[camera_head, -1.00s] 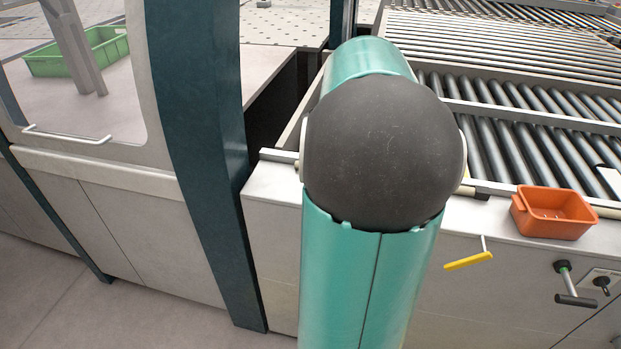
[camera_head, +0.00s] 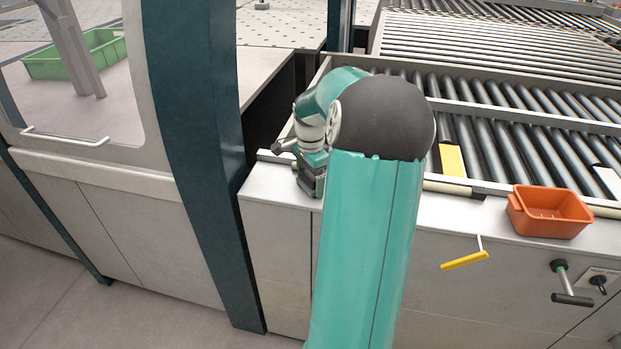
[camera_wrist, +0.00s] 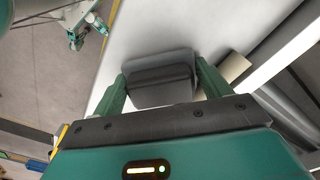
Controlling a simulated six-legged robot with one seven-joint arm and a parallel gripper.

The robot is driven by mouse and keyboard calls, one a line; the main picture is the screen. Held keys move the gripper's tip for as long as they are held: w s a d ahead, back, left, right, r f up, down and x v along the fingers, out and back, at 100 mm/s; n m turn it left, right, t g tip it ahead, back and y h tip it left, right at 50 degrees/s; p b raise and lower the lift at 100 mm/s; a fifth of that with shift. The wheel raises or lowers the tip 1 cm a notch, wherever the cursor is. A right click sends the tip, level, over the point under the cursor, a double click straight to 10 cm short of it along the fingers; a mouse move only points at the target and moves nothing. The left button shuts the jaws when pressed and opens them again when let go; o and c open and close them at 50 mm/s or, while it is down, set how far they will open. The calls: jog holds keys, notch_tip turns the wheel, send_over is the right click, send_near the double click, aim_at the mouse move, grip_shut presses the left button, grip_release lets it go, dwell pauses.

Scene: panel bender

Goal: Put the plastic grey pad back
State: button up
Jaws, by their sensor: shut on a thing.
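A dark grey plastic pad (camera_wrist: 160,80) shows in the wrist view, between the two green fingers of my gripper (camera_wrist: 160,88). My gripper is shut on it, one finger on each side. Behind the pad lies a pale flat surface, and I cannot tell whether the pad touches it. In the head view my gripper (camera_head: 312,183) is low at the left end of the light grey ledge, pointing down. The pad is not clearly visible there.
An orange bin (camera_head: 549,213) stands on the ledge to the right. Rollers (camera_head: 500,140) lie behind the ledge, with a yellow plate (camera_head: 452,161) on them. A dark blue post (camera_head: 195,150) rises close to the left of my gripper. A yellow handle (camera_head: 465,261) sticks out from the front.

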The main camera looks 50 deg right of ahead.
jog(key=shift+f, duration=0.1)
jog(key=o, duration=1.1)
notch_tip(320, 180, up, 12)
